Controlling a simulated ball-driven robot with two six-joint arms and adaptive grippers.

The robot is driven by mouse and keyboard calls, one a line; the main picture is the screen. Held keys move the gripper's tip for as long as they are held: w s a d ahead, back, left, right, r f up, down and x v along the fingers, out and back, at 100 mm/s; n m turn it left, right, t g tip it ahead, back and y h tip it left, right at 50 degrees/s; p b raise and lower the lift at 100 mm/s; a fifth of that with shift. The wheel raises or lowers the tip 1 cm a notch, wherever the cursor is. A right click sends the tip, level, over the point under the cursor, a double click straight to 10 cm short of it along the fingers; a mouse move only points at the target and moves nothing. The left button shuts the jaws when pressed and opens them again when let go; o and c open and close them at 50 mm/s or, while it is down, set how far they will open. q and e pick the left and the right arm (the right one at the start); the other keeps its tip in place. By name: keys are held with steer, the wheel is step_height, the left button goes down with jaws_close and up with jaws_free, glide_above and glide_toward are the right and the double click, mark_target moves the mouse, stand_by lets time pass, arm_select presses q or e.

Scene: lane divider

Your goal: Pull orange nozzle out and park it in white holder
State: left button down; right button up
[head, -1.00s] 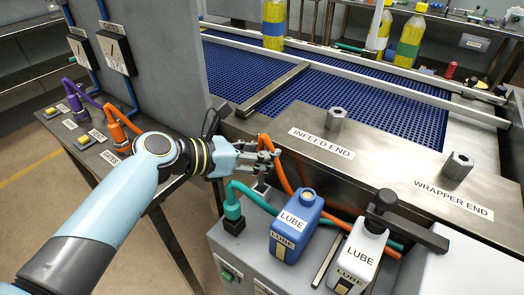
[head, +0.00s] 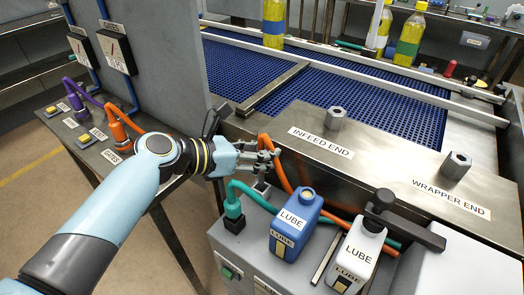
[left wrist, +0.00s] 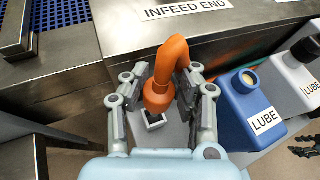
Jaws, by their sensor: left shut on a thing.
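My left gripper (head: 262,158) is shut on the orange nozzle (left wrist: 157,95) at the end of an orange hose (head: 284,178). The left wrist view shows a finger on each side of the nozzle, which points down with its hose curving up and over. Just below its tip is a small block with a white rim (left wrist: 153,122) and dark opening; it also shows in the head view (head: 262,190). I cannot tell whether the tip is inside it. Dark jointed fingers at the right edge of the left wrist view look like my right gripper (left wrist: 304,145).
A blue LUBE bottle (head: 296,226) and a white LUBE bottle (head: 361,258) stand right of the gripper. A teal hose (head: 234,207) is close below it. The metal ledge (head: 375,160) is just behind. Another orange plug (head: 117,132) sits on the left panel.

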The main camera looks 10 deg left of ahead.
arm_select(q)
steer(key=shift+f, duration=0.4)
steer(key=shift+f+b, duration=1.5)
steer(key=shift+f, duration=0.4)
steer(key=c, duration=1)
jaws_free()
steer(key=shift+o, duration=0.2)
steer(key=v, duration=1.2)
steer(key=shift+r, duration=0.1)
